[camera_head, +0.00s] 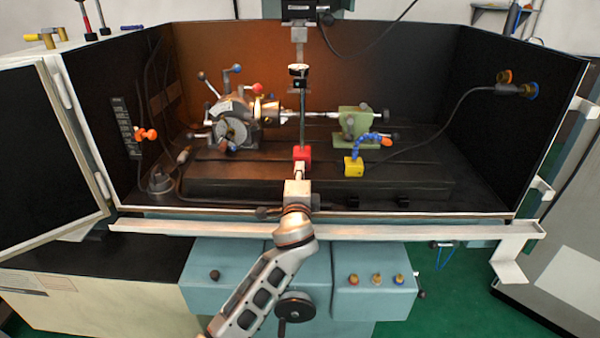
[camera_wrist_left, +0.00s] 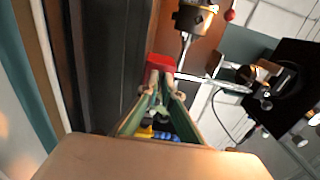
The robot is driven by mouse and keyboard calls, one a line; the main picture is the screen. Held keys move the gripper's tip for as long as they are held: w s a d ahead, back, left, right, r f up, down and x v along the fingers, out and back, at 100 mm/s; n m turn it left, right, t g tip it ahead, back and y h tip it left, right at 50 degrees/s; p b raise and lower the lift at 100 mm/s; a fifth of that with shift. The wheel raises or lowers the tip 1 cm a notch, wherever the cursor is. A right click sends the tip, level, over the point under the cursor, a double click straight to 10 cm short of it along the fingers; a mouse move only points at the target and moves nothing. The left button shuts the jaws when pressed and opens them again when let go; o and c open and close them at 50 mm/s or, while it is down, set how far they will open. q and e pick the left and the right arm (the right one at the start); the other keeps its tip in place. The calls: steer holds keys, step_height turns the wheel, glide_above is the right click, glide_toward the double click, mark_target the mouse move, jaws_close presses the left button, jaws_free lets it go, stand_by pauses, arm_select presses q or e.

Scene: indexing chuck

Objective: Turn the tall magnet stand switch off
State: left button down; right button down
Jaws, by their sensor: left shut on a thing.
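The tall magnet stand has a red base (camera_head: 302,153) on the machine bed, with a thin upright rod (camera_head: 303,115) and a dial (camera_head: 298,70) near its top. Its red base also shows in the left wrist view (camera_wrist_left: 160,63). My left gripper (camera_head: 301,168) reaches in from the front. In the left wrist view its fingertips (camera_wrist_left: 160,84) are close together at the front face of the base, shut on the small switch there. The fingers hide the switch, so its turned position cannot be seen. My right gripper is in neither view.
A yellow-based stand (camera_head: 354,166) with a blue jointed arm stands to the right. The indexing chuck (camera_head: 236,125) is behind left, and a green tailstock (camera_head: 353,122) behind right. Dark enclosure walls surround the bed. The front rail (camera_head: 420,231) runs below my arm.

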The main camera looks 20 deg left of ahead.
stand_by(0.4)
arm_select(q)
steer(key=c, duration=2.2)
jaws_free()
steer(key=shift+c, duration=0.2)
steer(key=shift+f, duration=0.1)
steer(key=shift+s+f, duration=0.1)
steer(key=shift+s, duration=0.05)
steer(key=shift+s+d, duration=0.15)
steer(key=shift+s, duration=0.05)
steer(key=v, duration=0.7)
steer(key=shift+s+r, duration=0.2)
steer(key=shift+r, duration=0.15)
